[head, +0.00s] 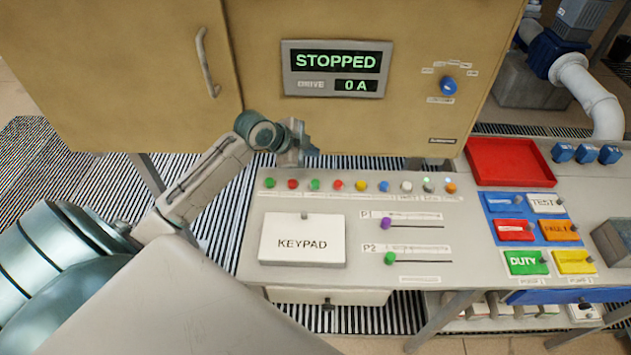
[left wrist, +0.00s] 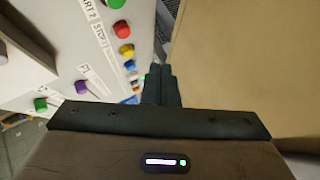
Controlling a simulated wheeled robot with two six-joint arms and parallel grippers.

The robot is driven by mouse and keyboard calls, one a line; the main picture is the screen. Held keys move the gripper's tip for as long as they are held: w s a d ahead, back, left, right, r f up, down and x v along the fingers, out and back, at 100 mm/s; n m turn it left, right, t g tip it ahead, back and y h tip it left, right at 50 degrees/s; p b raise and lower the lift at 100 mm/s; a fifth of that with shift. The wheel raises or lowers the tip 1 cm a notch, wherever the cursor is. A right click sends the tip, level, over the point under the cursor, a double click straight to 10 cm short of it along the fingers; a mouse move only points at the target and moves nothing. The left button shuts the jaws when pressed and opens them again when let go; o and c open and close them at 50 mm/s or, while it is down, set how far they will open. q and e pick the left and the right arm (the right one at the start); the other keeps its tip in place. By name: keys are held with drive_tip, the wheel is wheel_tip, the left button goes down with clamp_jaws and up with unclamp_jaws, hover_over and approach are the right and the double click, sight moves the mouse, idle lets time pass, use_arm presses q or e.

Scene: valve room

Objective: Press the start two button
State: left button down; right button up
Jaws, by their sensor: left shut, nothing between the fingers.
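A row of coloured buttons runs along the back of the sloping panel. The start two button is the green one (head: 314,184), third from the left in the head view. In the left wrist view a green button (left wrist: 116,4) at the top edge sits beside a partly cut label ending "ART 2". My left gripper (head: 306,153) is shut and empty. It is above and behind the row, close to the second and third buttons in the picture, apart from them. Its closed fingers show in the left wrist view (left wrist: 162,82). My right gripper is not in view.
A tan cabinet stands behind the panel; its display (head: 336,69) reads STOPPED, DRIVE 0 A. A red button (head: 292,184) and another red button (head: 338,185) flank the green one. A keypad cover (head: 303,240), two sliders and a red tray (head: 509,163) are nearby.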

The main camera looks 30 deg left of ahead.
use_arm(q)
drive_tip(key=b, duration=0.6)
hover_over(311, 184)
wheel_tip(311, 184, down, 8)
drive_tip(key=shift+d, duration=0.1)
drive_tip(key=shift+f+b, duration=0.3)
drive_tip(key=shift+f, duration=0.05)
idle(0.4)
idle(1.0)
drive_tip(key=shift+f, duration=0.4)
drive_tip(key=shift+f+b, duration=0.45)
drive_tip(key=shift+f, duration=0.05)
idle(0.5)
drive_tip(key=shift+r, duration=0.1)
drive_tip(key=shift+r+p, duration=0.75)
drive_tip(key=shift+r, duration=0.05)
